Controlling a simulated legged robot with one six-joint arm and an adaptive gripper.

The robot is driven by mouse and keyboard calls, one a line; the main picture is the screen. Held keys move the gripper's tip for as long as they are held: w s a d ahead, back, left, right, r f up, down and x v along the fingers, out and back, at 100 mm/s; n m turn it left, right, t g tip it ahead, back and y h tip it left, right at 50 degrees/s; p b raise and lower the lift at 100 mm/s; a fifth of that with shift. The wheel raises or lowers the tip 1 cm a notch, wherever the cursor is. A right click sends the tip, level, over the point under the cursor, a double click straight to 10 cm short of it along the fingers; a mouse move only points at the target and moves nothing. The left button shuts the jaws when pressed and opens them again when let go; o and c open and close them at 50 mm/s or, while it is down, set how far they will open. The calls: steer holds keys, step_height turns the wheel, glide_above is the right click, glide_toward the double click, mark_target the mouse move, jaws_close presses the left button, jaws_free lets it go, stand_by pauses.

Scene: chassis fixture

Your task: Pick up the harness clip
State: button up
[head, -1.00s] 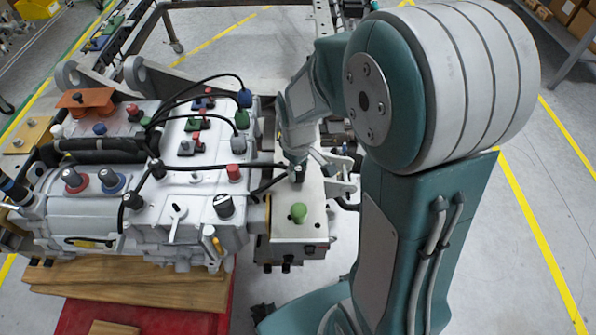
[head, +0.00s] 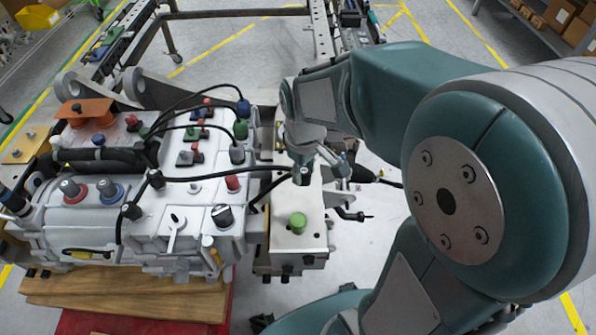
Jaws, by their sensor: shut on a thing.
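The harness clip (head: 301,176) is a small black piece at the right end of a black cable (head: 225,176), above the pale box at the right of the chassis. My gripper (head: 304,163) reaches down over it from above and is shut on it. The fingers are small in the head view and partly hidden by the gripper body, so the exact contact is hard to see. The cable runs left from the clip across the white chassis top.
The pale box (head: 285,238) with a green knob (head: 298,222) lies just below my gripper. The white chassis (head: 185,220) carries several knobs and cables. Dark fittings (head: 364,174) stick out at the right. Open floor lies beyond the frame.

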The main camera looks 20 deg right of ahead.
steer(key=s+d+r, duration=0.1)
steer(key=s+r, duration=0.5)
steer(key=s, duration=0.4)
steer(key=shift+s+d, duration=0.15)
steer(key=shift+s, duration=0.2)
steer(key=w+a+n, duration=0.1)
steer(key=w+a, duration=0.4)
steer(key=w, duration=0.1)
steer(key=w+a+n, duration=0.2)
steer(key=w+a, duration=0.4)
steer(key=w+a+f+n, duration=0.1)
steer(key=w+a, duration=0.4)
steer(key=shift+w+a, duration=0.15)
steer(key=shift+w, duration=0.25)
steer(key=shift+n, duration=0.9)
steer(key=w+a+f, duration=0.1)
steer(key=a, duration=0.1)
steer(key=w+a+f, duration=0.1)
steer(key=a, duration=0.2)
steer(key=w+a+f, duration=0.1)
steer(key=a, duration=0.2)
steer(key=shift+a, duration=0.1)
steer(key=shift+w+a+f, duration=0.15)
steer(key=shift+a, duration=0.25)
steer(key=shift+f, duration=2)
steer(key=shift+f, duration=0.15)
